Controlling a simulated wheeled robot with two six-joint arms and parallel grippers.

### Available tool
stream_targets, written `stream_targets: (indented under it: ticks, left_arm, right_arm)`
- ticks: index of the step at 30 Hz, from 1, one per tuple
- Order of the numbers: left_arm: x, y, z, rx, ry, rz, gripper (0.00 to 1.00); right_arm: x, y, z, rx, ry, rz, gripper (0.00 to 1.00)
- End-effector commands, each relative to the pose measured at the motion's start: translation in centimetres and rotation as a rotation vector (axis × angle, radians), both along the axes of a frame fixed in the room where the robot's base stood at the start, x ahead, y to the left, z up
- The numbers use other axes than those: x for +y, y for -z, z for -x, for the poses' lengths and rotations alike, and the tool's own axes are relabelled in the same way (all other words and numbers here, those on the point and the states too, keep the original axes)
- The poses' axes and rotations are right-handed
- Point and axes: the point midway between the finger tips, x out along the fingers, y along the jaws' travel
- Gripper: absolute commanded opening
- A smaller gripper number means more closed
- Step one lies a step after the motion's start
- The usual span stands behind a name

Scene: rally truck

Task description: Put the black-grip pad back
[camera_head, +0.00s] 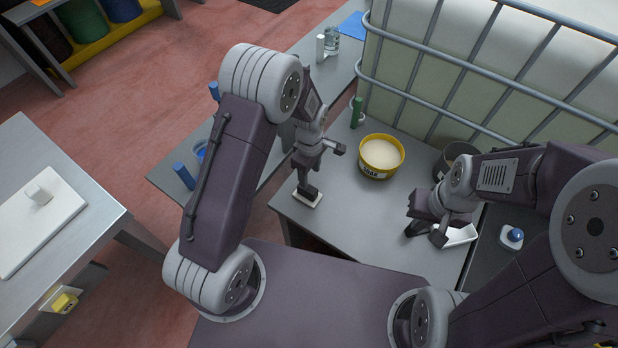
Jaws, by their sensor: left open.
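The black-grip pad, a white plate with a black grip (308,193), lies flat at the left front edge of the grey table. My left gripper (322,166) is open just above it. One finger reaches down close to the black grip, and I cannot tell whether they touch. The other finger is up and to the right, clear of the pad. My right gripper (427,234) hangs over the right part of the table, with its fingers apart, beside a white tray (461,236).
A yellow tub (381,157) of pale contents stands mid-table, with a dark pot (457,156) to its right. A green-handled tool (357,112) stands behind. A caged tank (470,60) blocks the back. Another bench (60,170) stands left.

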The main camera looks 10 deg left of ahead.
Motion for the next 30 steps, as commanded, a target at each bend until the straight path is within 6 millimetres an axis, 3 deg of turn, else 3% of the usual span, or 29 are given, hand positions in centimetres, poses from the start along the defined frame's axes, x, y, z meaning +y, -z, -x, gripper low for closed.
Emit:
stream_targets:
  ticks: [3, 5, 10, 16, 22, 28, 30]
  left_arm:
    - [0.2, -0.5, 0.2, -0.002, 0.024, 0.001, 0.51]
    - [0.9, -1.9, 0.9, -0.012, 0.11, 0.003, 0.51]
    - [4.1, -7.7, 6.5, -0.063, 0.627, -0.006, 0.51]
    - [6.1, -10.5, 12.6, -0.098, 1.106, -0.041, 0.51]
    - [6.4, -11.1, 13.7, -0.1, 1.201, -0.048, 0.51]
    - [6.4, -16.6, 13.7, -0.1, 1.199, -0.049, 0.51]
    - [6.4, -17.3, 13.6, -0.1, 1.199, -0.048, 0.51]
  right_arm:
    - [0.0, 0.0, 0.0, 0.0, 0.0, 0.0, 0.0]
    - [0.0, 0.0, 0.0, 0.0, 0.0, 0.0, 0.0]
    - [0.0, 0.0, 0.0, 0.0, 0.0, 0.0, 0.0]
    - [0.0, 0.0, 0.0, 0.0, 0.0, 0.0, 0.0]
    - [0.0, -0.3, 0.0, 0.0, 0.0, 0.0, 0.0]
    - [0.0, -5.8, 0.0, 0.0, 0.0, 0.0, 0.0]
    - [0.0, -6.6, 0.0, -0.001, 0.0, 0.0, 0.0]
